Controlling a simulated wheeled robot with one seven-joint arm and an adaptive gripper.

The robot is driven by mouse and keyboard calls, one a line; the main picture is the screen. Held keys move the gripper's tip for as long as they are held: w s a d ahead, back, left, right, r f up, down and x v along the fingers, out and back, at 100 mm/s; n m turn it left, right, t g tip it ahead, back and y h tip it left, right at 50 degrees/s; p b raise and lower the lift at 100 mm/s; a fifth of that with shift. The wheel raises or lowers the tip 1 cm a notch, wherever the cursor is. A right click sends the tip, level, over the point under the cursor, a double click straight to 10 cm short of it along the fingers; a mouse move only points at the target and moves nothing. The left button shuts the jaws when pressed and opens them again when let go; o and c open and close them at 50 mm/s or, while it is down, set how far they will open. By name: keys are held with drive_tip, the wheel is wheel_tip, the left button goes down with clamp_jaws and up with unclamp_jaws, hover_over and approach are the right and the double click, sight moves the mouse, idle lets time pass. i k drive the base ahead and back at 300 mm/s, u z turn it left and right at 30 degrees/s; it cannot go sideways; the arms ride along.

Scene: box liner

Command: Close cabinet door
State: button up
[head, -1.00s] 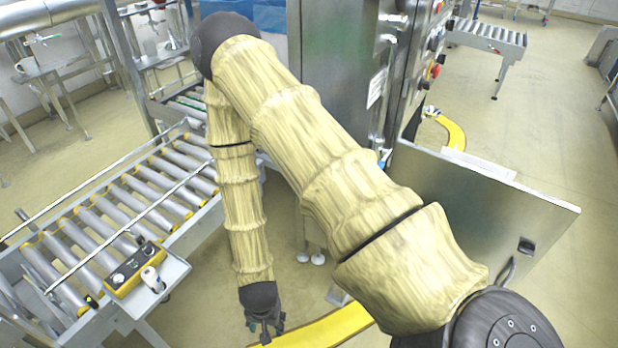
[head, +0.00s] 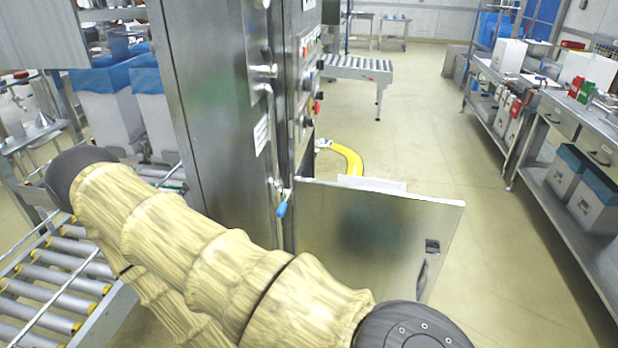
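The cabinet door (head: 375,240) is a flat grey metal panel standing wide open. It swings out to the right from the tall steel cabinet (head: 215,130). A dark latch plate and a handle (head: 423,275) sit near its free edge. My arm, in a pale yellow cover, crosses in front of the door's lower left part and the cabinet's base. My gripper is out of the picture, below the lower edge, so its state is hidden.
A roller conveyor (head: 50,290) stands at the left. A blue-handled lever (head: 283,207) sticks out near the door's hinge side. Steel workbenches (head: 560,190) with bins line the right. The floor (head: 470,220) between door and benches is clear.

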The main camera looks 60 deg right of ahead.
sight(376, 238)
drive_tip(key=z, duration=2.6)
drive_tip(key=i, duration=0.05)
drive_tip(key=z, duration=0.4)
